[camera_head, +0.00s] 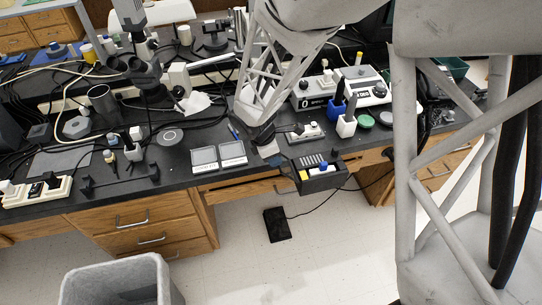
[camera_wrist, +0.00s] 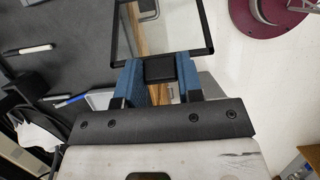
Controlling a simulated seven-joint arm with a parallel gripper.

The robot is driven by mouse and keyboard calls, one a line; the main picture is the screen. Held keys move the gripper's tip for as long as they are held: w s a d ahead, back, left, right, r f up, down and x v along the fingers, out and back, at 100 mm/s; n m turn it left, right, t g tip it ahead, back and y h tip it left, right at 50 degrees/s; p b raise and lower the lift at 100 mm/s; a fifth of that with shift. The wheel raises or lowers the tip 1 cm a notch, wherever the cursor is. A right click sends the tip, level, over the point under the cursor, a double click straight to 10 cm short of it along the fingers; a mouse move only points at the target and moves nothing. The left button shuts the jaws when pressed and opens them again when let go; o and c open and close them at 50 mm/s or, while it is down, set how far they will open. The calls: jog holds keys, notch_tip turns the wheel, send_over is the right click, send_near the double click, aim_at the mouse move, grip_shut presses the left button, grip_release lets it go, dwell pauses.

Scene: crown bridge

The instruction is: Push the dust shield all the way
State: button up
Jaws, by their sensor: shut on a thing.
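In the wrist view, the dust shield (camera_wrist: 163,57) appears to be the clear panel in a thin black frame at the top middle. A short black tab on its near edge sits between the blue fingers of my gripper (camera_wrist: 160,72). The fingers press on both sides of the tab. In the head view, my gripper (camera_head: 264,138) is low over the front part of the dark bench. I cannot clearly make out the shield there. I cannot tell how far it sits in its track.
Two pale framed pads (camera_head: 232,153) lie left of my gripper. A dark holder with colored items (camera_head: 322,176) is at the bench's front edge, to the right. A white instrument (camera_head: 345,92) stands behind. A maroon round base (camera_wrist: 270,12) stands on the floor.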

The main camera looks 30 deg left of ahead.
jog(key=shift+w+d+r+g+y, duration=0.65)
jog(key=shift+w+d+g+y, duration=0.15)
jog(key=shift+w+g+y, duration=0.1)
jog(key=shift+w+d+r+g+y, duration=0.35)
jog(key=shift+w+d+g+y, duration=0.35)
jog(key=shift+w+d+y, duration=0.1)
jog(key=shift+w+d+r, duration=0.1)
jog(key=shift+w+d, duration=0.85)
jog(key=shift+d, duration=0.1)
jog(key=o, duration=0.9)
jog(key=shift+o, duration=0.2)
jog(key=shift+r, duration=0.15)
notch_tip(320, 180, up, 8)
jog(key=shift+w+d+f, duration=0.25)
